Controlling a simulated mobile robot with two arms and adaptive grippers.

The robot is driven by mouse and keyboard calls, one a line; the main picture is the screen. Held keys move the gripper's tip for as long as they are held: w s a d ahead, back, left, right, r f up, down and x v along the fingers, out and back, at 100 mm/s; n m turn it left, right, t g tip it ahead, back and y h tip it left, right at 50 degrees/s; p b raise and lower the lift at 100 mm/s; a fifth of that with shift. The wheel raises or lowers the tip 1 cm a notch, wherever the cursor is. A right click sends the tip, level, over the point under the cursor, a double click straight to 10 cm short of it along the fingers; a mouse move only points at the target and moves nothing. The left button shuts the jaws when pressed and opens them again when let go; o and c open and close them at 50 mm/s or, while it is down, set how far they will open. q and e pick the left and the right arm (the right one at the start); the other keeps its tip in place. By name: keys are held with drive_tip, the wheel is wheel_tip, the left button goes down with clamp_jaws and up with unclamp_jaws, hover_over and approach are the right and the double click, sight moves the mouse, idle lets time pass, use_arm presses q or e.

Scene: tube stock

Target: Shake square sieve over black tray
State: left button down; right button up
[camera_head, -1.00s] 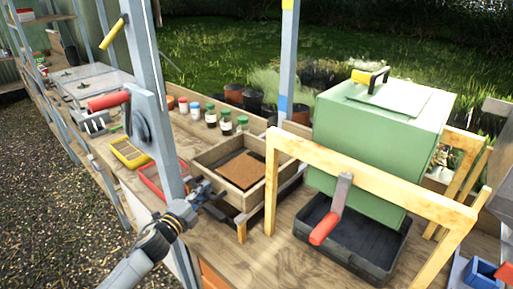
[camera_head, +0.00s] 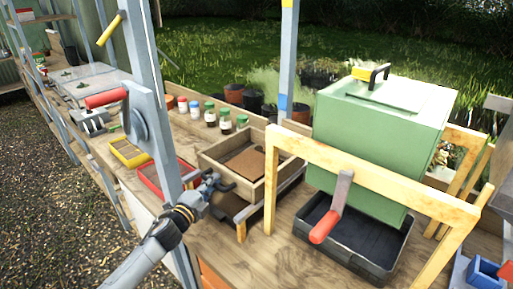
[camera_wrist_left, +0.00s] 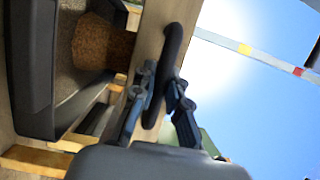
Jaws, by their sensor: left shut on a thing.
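The square sieve (camera_head: 284,178) is a shallow wooden box with brown material inside. It is at the middle of the head view, over a wooden support on the bench. A dark tray (camera_head: 229,205) shows partly beneath it; the sieve hides most of it. In the left wrist view the sieve's wooden wall (camera_wrist_left: 151,40) and black handle (camera_wrist_left: 175,45) are close, with a black tray (camera_wrist_left: 38,122) at the left. My left gripper (camera_head: 212,184) is shut on the handle at the sieve's near left side. My right gripper is not in view.
A grey post (camera_head: 153,110) stands close to my left arm. Yellow (camera_head: 128,152) and red (camera_head: 150,177) trays and several jars line the bench.

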use_arm(q)
drive_tip(key=s+a, duration=0.3)
drive_tip(key=s, duration=0.1)
drive_tip(key=w+d+b, duration=0.1)
drive_tip(key=w+d, duration=0.3)
drive_tip(key=w, duration=0.2)
drive_tip(key=shift+d, duration=0.25)
unclamp_jaws()
idle(0.4)
drive_tip(key=shift+s, duration=0.1)
drive_tip(key=shift+s+a+p, duration=0.45)
drive_tip(key=shift+s+a, duration=0.4)
drive_tip(key=shift+s, duration=0.15)
drive_tip(key=s+a+p, duration=0.1)
drive_tip(key=s+a, duration=0.3)
drive_tip(key=s, duration=0.1)
drive_tip(key=shift+s+a+p, duration=0.25)
drive_tip(key=shift+s+p, duration=0.05)
drive_tip(key=shift+s, duration=0.1)
